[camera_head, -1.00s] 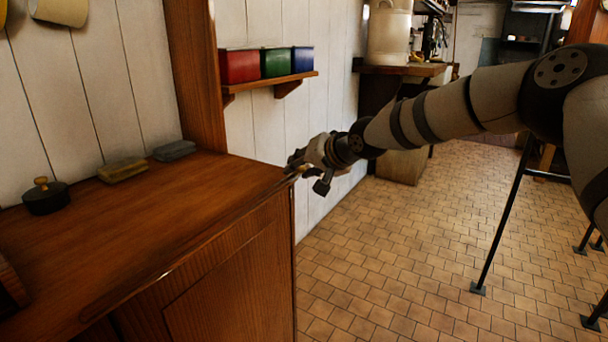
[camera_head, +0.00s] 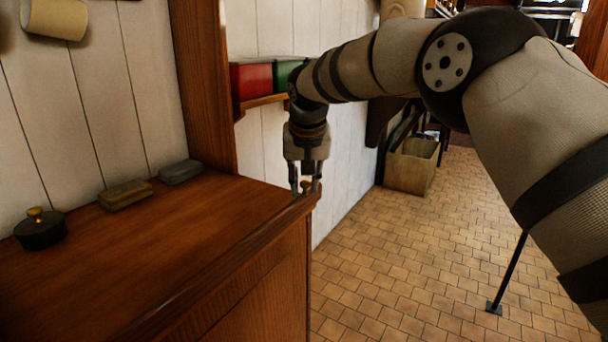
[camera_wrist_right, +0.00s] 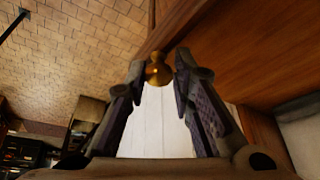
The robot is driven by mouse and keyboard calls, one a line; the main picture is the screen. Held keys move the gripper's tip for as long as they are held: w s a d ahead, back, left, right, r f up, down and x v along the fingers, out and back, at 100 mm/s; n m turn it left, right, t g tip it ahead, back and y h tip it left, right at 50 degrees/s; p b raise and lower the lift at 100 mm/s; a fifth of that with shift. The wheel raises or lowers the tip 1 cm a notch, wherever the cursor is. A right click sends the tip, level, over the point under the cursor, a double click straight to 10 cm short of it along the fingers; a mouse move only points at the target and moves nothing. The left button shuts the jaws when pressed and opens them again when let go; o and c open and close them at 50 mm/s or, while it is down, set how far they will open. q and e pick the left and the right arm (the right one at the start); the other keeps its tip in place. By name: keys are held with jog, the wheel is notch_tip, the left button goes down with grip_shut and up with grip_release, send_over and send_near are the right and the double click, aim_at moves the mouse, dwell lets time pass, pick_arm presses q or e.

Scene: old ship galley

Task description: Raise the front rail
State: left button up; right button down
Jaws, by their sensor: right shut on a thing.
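The front rail (camera_head: 235,255) is a dark wooden strip along the front edge of the brown wooden counter (camera_head: 215,215). I cannot tell how far it stands above the top. A small brass knob (camera_head: 305,187) sits at its far end, by the counter's corner. My right gripper (camera_head: 306,188) points down there and is shut on the knob. In the right wrist view, the brass knob (camera_wrist_right: 158,69) shows between the fingertips, with the wooden rail (camera_wrist_right: 178,28) just beyond it. My left gripper is not in view.
A black lidded pot (camera_head: 40,230), a tan block (camera_head: 125,195) and a grey block (camera_head: 181,172) stand at the counter's back. A shelf (camera_head: 262,102) with red and green boxes is behind my right wrist.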

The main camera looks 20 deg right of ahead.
jog(key=shift+s+a+f+g, duration=0.1)
jog(key=shift+f+g, duration=0.05)
jog(key=shift+f, duration=0.25)
jog(key=shift+s+a+f+g, duration=0.1)
jog(key=shift+f+g, duration=0.05)
jog(key=shift+f, duration=0.25)
jog(key=c, duration=1.4)
grip_release()
jog(key=shift+r, duration=0.1)
jog(key=shift+w+r, duration=0.2)
jog(key=shift+r, duration=0.2)
jog(key=v, duration=1.2)
jog(key=shift+s+f, duration=0.1)
